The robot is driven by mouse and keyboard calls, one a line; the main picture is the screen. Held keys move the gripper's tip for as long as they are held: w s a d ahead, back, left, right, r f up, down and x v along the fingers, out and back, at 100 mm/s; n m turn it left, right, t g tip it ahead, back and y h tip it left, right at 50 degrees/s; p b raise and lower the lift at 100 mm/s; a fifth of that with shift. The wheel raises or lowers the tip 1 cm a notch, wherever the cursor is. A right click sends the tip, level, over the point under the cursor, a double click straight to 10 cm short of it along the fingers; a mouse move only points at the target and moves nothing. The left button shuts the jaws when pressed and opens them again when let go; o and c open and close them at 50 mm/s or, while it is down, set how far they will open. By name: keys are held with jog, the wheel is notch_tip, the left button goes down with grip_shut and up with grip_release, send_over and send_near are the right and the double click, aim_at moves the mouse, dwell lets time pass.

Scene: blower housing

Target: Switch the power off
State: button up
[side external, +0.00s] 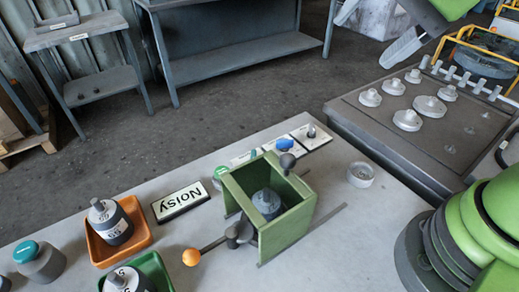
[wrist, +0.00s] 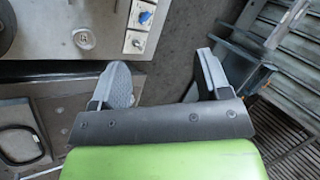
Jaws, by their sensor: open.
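The table's far edge carries a row of small control plates. A blue knob (side external: 284,143) sits on one, and a small toggle switch (side external: 311,131) stands on the end plate. The wrist view shows the blue knob (wrist: 146,17) and the toggle switch (wrist: 137,43) beyond my left finger. Their lettering is too small to read, so I cannot tell which is the power control. My gripper (wrist: 162,66) is open and empty, apart from the controls. In the side view it is high at upper right.
The housing holds a grey cylinder (side external: 266,203); an orange-ball lever (side external: 191,257) sticks out. A "Noisy" sign (side external: 180,201), an orange tray (side external: 118,236) and a green tray (side external: 150,268) with weights stand left. A clear round dish (side external: 360,174) is right of the housing.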

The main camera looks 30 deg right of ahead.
jog(key=w+a+f+m+g, duration=0.2)
jog(key=w+a+f+m, duration=0.1)
jog(key=w+f+m, duration=0.45)
jog(key=m, duration=0.6)
send_near(255, 155)
jog(key=shift+g, duration=0.4)
jog(key=x, duration=0.9)
jog(key=shift+w, duration=0.4)
jog(key=c, duration=0.9)
